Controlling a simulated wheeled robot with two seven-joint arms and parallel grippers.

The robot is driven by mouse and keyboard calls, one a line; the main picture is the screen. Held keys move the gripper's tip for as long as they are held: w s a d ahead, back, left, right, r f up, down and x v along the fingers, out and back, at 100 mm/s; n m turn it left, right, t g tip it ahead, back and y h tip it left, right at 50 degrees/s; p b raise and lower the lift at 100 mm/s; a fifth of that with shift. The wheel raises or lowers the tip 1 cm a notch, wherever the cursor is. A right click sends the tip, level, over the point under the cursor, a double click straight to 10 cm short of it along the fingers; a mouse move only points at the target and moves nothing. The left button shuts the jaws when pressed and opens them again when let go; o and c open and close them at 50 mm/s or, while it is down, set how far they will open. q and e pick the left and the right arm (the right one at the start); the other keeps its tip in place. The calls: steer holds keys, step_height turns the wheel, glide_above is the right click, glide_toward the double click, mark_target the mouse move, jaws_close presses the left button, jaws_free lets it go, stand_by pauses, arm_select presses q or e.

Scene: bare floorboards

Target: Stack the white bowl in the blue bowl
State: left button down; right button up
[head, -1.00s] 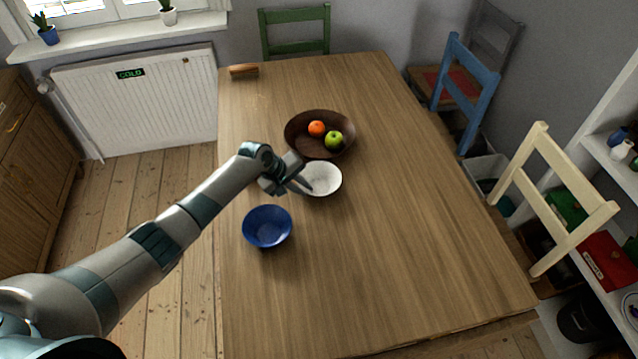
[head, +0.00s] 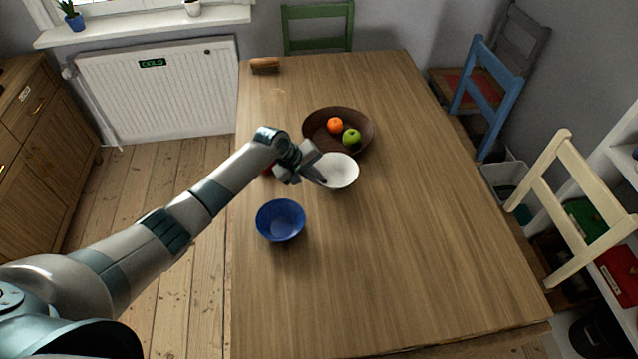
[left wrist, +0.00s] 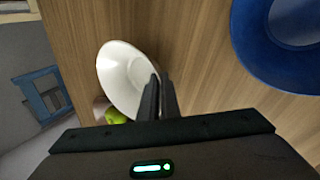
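The white bowl (head: 340,172) stands upright on the table, just in front of the dark fruit bowl. The blue bowl (head: 281,221) stands empty on the table, nearer to me and to the left of the white one. My left gripper (head: 322,180) is at the left rim of the white bowl. In the left wrist view the two fingers (left wrist: 160,82) are close together with the white bowl's rim (left wrist: 150,62) between them. The blue bowl (left wrist: 262,70) shows at the upper right there, apart from the fingers. My right gripper is not in view.
A dark wooden bowl (head: 314,127) holds an orange (head: 335,125) and a green apple (head: 351,136), close behind the white bowl. A small red thing (head: 268,171) is mostly hidden behind my left wrist. A brown block (head: 265,66) lies at the far edge. The table's right and front are clear.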

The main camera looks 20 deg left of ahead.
arm_select(q)
steer(key=shift+r, duration=0.8)
steer(key=s+d+r+b, duration=0.3)
steer(key=d+r, duration=0.4)
steer(key=d, duration=0.4)
steer(key=shift+s, duration=0.7)
steer(key=s+a+r+m+g+b, duration=0.1)
steer(key=s+a+r+m, duration=0.3)
steer(key=s, duration=0.6)
steer(key=s+a+r+m+g+h+b, duration=0.1)
steer(key=s+a+r+m+g, duration=0.2)
steer(key=s+a+r, duration=0.5)
steer(key=s+a+m, duration=0.1)
steer(key=s, duration=0.2)
steer(key=shift+s+a+h+b, duration=0.2)
steer(key=shift+s+h+b, duration=0.1)
steer(key=shift+b, duration=0.1)
steer(key=shift+w, duration=0.1)
